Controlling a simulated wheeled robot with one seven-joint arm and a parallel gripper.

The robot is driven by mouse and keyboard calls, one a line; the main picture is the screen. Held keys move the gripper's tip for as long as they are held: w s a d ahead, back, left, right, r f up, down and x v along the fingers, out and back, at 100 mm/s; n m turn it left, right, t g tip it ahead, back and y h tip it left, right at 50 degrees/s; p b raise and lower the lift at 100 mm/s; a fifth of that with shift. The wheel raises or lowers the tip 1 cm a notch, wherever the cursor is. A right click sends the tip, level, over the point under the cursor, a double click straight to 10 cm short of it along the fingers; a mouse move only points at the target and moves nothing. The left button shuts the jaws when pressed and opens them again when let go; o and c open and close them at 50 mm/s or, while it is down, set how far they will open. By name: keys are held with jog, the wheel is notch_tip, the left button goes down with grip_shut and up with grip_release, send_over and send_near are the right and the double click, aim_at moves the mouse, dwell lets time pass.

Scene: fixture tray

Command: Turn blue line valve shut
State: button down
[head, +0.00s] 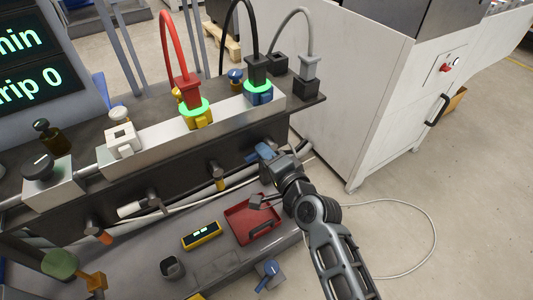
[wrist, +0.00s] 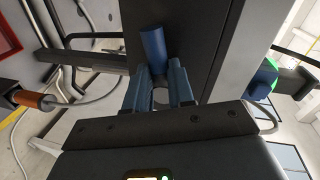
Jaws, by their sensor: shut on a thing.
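The blue valve handle (head: 254,155) is on the dark front face of the fixture, below the blue socket. My gripper (head: 265,150) reaches it from the lower right and hides part of it in the head view. In the wrist view the handle is a blue cylinder (wrist: 153,45) sticking out beyond the fingertips. My gripper (wrist: 156,84) is shut on it, with one finger on each side. The valve's body and pipe are mostly hidden behind the gripper, so I cannot tell the handle's exact turn.
A yellow-banded valve (head: 220,184) and an orange-banded valve (head: 105,238) are along the same face to the left. A white cabinet (head: 350,90) stands to the right.

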jog(key=shift+r+m, duration=0.25)
jog(key=shift+m, duration=0.65)
jog(key=c, duration=1)
grip_release()
jog(key=shift+o, duration=0.2)
jog(key=shift+d+p, duration=0.1)
jog(key=shift+p, duration=0.2)
jog(key=v, duration=0.7)
jog(key=shift+s+d, duration=0.25)
jog(key=shift+r, duration=0.15)
